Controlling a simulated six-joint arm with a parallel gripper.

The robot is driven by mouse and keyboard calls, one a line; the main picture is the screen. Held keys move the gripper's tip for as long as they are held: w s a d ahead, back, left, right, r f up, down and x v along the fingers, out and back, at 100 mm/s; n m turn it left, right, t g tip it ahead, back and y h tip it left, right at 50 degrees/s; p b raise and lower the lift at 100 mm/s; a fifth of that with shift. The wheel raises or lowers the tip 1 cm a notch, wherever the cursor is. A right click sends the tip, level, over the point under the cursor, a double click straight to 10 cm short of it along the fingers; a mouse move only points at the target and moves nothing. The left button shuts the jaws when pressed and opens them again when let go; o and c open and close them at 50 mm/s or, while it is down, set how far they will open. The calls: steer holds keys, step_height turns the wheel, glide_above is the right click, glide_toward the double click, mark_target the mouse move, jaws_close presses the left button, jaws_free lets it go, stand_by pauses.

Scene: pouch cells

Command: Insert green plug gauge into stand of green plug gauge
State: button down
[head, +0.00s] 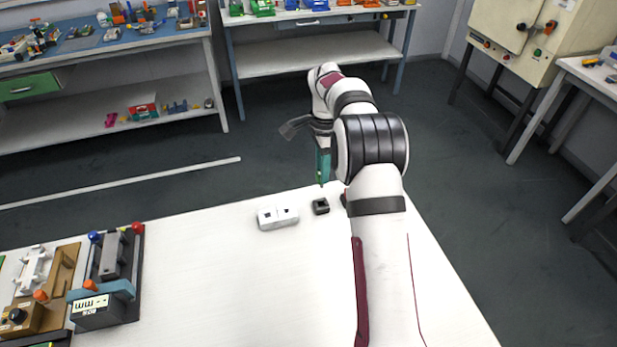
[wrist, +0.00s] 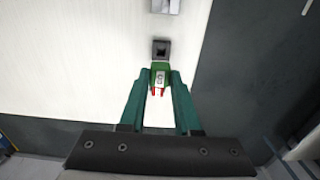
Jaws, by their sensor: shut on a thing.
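The green plug gauge (wrist: 161,70) is held between the two teal fingers of my gripper (wrist: 160,84) in the wrist view, with red prongs showing on its near side. In the head view my gripper (head: 323,168) points down over the far edge of the white table, and the gauge is too small there to make out well. A small black stand with a square opening (head: 321,207) sits on the table just below the gripper. In the wrist view the stand (wrist: 161,48) shows just beyond the gauge, and its opening looks empty. The gap in height is hard to judge.
A white block with dark openings (head: 278,218) stands left of the black stand. A dark object (head: 344,200) is partly hidden by my arm. Fixtures with coloured knobs (head: 108,270) fill the table's left side. The table's middle is clear.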

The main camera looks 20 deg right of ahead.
mark_target(322, 186)
steer(key=shift+w+d, duration=0.15)
steer(key=shift+f, duration=0.15)
steer(key=shift+f, duration=2.85)
steer(key=shift+f, duration=1.65)
steer(key=c, duration=0.5)
jaws_free()
steer(key=shift+c, duration=0.2)
step_height(322, 186, up, 16)
steer(key=shift+f, duration=0.1)
